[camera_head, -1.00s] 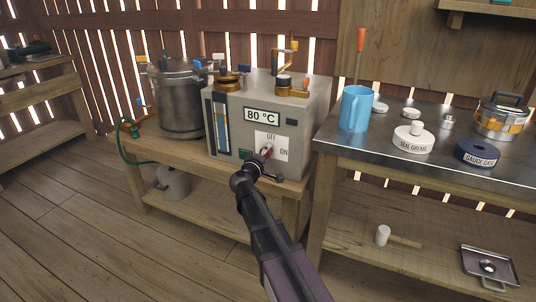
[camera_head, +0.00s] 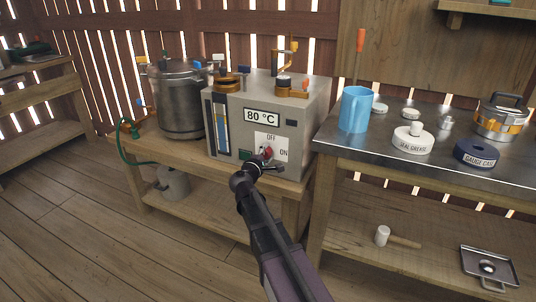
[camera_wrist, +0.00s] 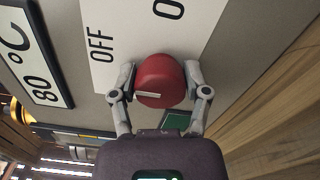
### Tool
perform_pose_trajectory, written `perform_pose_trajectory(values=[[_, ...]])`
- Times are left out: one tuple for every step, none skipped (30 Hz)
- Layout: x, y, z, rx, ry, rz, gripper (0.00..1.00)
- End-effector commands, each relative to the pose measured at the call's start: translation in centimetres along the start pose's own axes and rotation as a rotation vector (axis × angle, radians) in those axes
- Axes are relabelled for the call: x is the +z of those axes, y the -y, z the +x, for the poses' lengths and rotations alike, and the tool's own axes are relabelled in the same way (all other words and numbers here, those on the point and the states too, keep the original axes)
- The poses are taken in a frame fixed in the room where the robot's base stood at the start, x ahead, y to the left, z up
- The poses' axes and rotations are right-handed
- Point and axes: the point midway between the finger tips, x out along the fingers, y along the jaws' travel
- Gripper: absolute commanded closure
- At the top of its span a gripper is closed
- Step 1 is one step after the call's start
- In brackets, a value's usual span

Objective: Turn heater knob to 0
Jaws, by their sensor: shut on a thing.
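The heater (camera_head: 308,118) is a grey box whose display (camera_head: 262,115) reads 80 °C. On its front is a white plate (camera_head: 283,146) marked OFF at the top and ON at the right. The red round knob (camera_wrist: 160,80) sits at this plate, with a short white mark running toward its left edge in the wrist view, the side where OFF is printed. My gripper (camera_wrist: 160,82) is shut on the knob, one finger on each side. In the head view my gripper (camera_head: 265,158) hides part of the knob.
A steel pot (camera_head: 180,105) stands left of the heater on the wooden bench. A metal-topped table at the right holds a blue mug (camera_head: 355,110), a seal grease tin (camera_head: 411,140) and a blue gauge case (camera_head: 477,153). The floor in front is clear.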

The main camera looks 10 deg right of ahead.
Motion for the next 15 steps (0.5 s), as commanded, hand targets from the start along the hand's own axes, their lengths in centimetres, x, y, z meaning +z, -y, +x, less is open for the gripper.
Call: perform_pose_trajectory(values=[[0.21, 0.2, -0.3, -0.004, 0.002, 0.002, 0.87], [0.21, 0.2, -0.3, -0.004, 0.002, 0.002, 0.87], [0.2, 0.2, -0.3, -0.004, 0.002, 0.002, 0.87], [0.2, 0.2, -0.3, -0.004, 0.002, 0.002, 0.87], [0.2, 0.2, -0.3, -0.004, 0.002, 0.002, 0.87], [0.2, 0.2, -0.3, -0.004, 0.002, 0.002, 0.3], [0.2, 0.2, -0.29, -0.004, 0.002, 0.002, 0.22], [0.18, 0.19, -0.27, -0.004, 0.001, 0.002, 0.13], [0.16, 0.17, -0.25, -0.003, 0.001, 0.002, 0.05], [0.14, 0.15, -0.23, -0.003, 0.001, 0.002, 0.05], [0.13, 0.14, -0.2, -0.003, 0.001, 0.002, 0.05], [0.11, 0.12, -0.18, -0.002, 0.001, 0.002, 0.05], [0.09, 0.11, -0.16, -0.002, 0.001, 0.002, 0.05], [0.08, 0.1, -0.14, -0.002, 0.001, 0.002, 0.05], [0.07, 0.08, -0.13, -0.002, 0.001, 0.002, 0.05]])
